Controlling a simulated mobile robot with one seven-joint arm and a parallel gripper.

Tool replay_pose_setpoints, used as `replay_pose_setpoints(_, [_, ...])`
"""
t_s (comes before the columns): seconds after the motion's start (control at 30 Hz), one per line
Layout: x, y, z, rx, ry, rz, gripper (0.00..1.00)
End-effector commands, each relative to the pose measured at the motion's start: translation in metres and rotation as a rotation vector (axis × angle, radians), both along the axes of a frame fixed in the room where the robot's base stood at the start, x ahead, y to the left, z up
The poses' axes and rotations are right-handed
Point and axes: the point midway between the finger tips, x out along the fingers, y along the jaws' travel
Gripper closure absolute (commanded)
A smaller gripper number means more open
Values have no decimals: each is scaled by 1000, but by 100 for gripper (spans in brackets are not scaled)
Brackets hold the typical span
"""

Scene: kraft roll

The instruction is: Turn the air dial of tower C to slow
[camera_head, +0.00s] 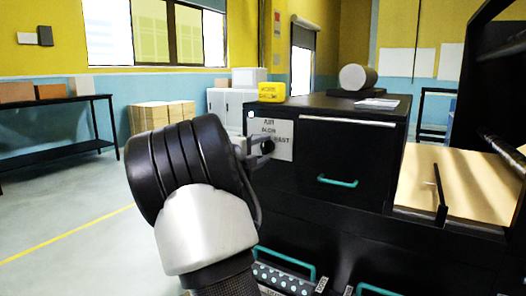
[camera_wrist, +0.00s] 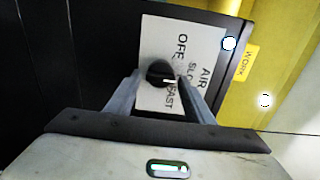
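The air dial is a round black knob (camera_wrist: 158,73) on a white plate (camera_wrist: 152,36) marked AIR, OFF, SLOW and FAST. The plate (camera_head: 283,152) is on the front of a black cabinet (camera_head: 350,160) in the head view. A small pale mark shows on the knob's side near FAST; its exact setting is hard to read. My gripper (camera_wrist: 160,76) points at the plate, its two grey fingers apart on either side of the knob. A slight gap seems to show beside the knob. In the head view my gripper (camera_head: 262,146) partly covers the plate. No tower letter is readable.
A drawer with a green handle (camera_head: 337,182) is right of the plate. A yellow box (camera_head: 271,91) and a paper roll (camera_head: 357,77) are on the cabinet top. More green handles (camera_head: 285,262) lie below. A wooden surface (camera_head: 465,185) is at right; open floor (camera_head: 70,215) is at left.

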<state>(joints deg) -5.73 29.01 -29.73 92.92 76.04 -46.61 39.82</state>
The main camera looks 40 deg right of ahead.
Motion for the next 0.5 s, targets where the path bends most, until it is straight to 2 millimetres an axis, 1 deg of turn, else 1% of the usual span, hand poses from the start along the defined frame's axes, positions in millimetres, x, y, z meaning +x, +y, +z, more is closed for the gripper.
replay_pose_setpoints(0.33, [-1, 1, 0, 0, 1, -1, 46])
replay_pose_setpoints(0.43, [-3, 8, 1, 0, 0, 1, 46])
replay_pose_setpoints(0.5, [-7, 17, 1, 1, -1, 1, 46])
